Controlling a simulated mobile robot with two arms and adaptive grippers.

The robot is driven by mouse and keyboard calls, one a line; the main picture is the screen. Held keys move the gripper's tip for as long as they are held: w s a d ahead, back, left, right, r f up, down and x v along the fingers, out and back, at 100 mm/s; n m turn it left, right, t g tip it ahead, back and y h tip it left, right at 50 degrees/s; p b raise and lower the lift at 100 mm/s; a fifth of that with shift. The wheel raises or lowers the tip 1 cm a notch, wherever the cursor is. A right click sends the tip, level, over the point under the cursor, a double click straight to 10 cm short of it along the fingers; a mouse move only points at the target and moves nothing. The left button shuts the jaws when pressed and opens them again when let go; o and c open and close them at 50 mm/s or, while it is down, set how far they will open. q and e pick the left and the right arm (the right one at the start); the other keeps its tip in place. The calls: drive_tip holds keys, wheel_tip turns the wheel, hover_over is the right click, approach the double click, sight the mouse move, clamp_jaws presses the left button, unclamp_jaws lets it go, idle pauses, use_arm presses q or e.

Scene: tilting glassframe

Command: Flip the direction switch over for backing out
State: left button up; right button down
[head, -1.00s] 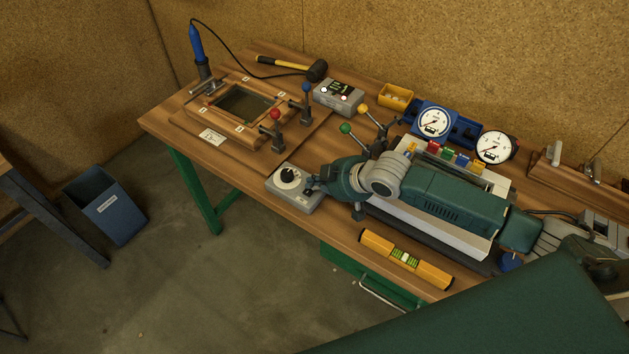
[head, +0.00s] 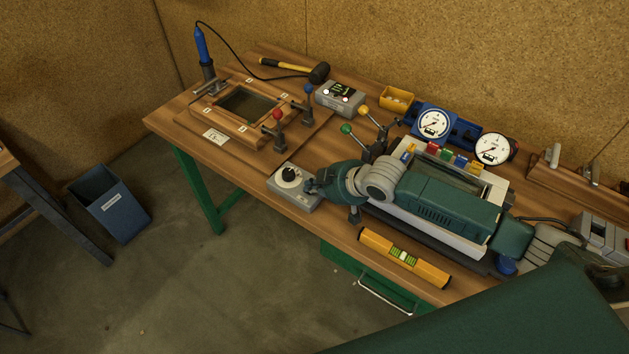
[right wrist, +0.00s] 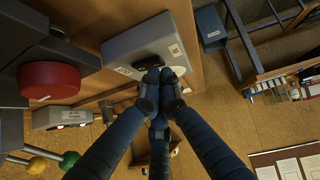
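A grey box with a round black knob on a white dial (head: 291,176) sits at the bench's front edge; I cannot tell for sure that it is the direction switch. In the right wrist view the grey box (right wrist: 137,43) has labels, with the dark knob just beyond my fingertips. My right gripper (head: 311,187) is right beside the knob, at its right. In the right wrist view its blue fingers (right wrist: 159,76) meet at the tips, shut, with nothing visible between them; contact with the knob is unclear. My left gripper is out of view.
Behind stand a framed glass fixture (head: 248,104) with upright levers, a grey box with lights (head: 340,97), green and yellow ball levers (head: 364,135) and dial gauges (head: 434,123). A yellow level (head: 404,258) lies at the front edge. A blue bin (head: 112,205) stands on the floor.

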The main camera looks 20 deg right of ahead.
drive_tip(key=shift+w+r+p, duration=0.15)
drive_tip(key=shift+r+p, duration=0.15)
drive_tip(key=shift+p, duration=0.05)
wheel_tip(320, 180, up, 4)
drive_tip(key=p, duration=0.3)
drive_tip(key=shift+d+f, duration=0.1)
drive_tip(key=shift+f, duration=0.15)
use_arm(q)
drive_tip(key=b, duration=0.1)
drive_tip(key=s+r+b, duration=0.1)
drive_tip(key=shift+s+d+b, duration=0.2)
drive_tip(key=shift+b, duration=0.15)
use_arm(e)
drive_tip(key=w+d+v, duration=0.1)
drive_tip(key=v, duration=0.8)
drive_tip(key=shift+s+d+r, duration=0.25)
drive_tip(key=shift+s+d, duration=0.05)
drive_tip(key=shift+d, duration=0.2)
